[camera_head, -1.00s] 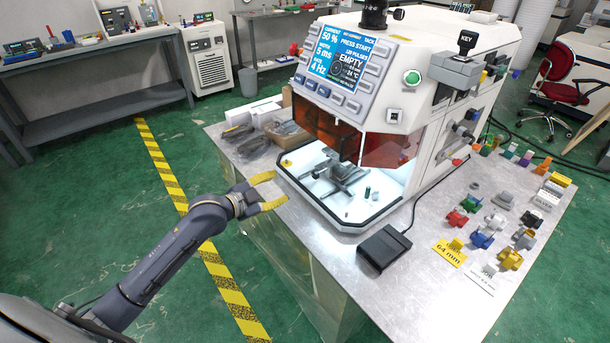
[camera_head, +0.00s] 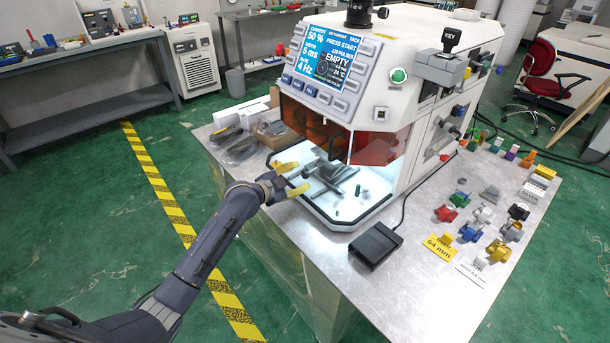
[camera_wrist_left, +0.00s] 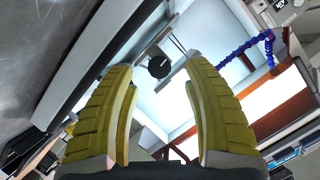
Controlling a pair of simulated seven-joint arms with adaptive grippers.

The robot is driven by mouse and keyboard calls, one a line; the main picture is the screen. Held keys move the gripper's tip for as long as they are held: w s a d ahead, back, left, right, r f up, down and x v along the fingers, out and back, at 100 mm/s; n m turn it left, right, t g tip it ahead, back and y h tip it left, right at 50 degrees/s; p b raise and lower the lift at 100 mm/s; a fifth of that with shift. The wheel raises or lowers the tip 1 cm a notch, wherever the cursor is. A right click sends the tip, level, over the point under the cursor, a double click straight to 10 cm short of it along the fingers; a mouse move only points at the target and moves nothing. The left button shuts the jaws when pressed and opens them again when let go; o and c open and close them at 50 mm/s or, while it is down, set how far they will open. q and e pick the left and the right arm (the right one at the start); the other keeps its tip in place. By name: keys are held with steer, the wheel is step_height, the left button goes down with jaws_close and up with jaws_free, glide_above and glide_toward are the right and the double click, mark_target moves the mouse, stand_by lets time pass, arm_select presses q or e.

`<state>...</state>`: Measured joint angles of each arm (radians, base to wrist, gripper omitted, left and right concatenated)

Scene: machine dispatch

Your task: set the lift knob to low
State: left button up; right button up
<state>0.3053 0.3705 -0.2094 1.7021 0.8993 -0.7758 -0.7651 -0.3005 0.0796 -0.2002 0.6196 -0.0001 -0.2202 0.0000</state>
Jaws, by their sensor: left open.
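The white laser machine (camera_head: 425,75) stands on the metal table with its orange hood raised over a lit chamber. A grey lift stage (camera_head: 328,176) sits inside the chamber. In the left wrist view a round black knob (camera_wrist_left: 159,67) with a pale pointer line shows ahead, between the fingertips in the picture; I take it for the lift knob. Its markings cannot be read. My left gripper (camera_head: 293,179) has yellow fingers, is open and empty, and is at the chamber's front left opening, apart from the knob. My right gripper is out of view.
A black foot pedal (camera_head: 376,245) lies in front of the machine. Several coloured clamps and label cards, one reading 64 mm (camera_head: 438,246), cover the table's right side. Bagged parts (camera_head: 232,142) lie left of the machine. The orange hood (camera_head: 318,128) hangs above the opening.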

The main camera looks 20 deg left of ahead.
mark_target(303, 175)
arm_select(q)
steer(key=shift+x, duration=2.1)
jaws_close()
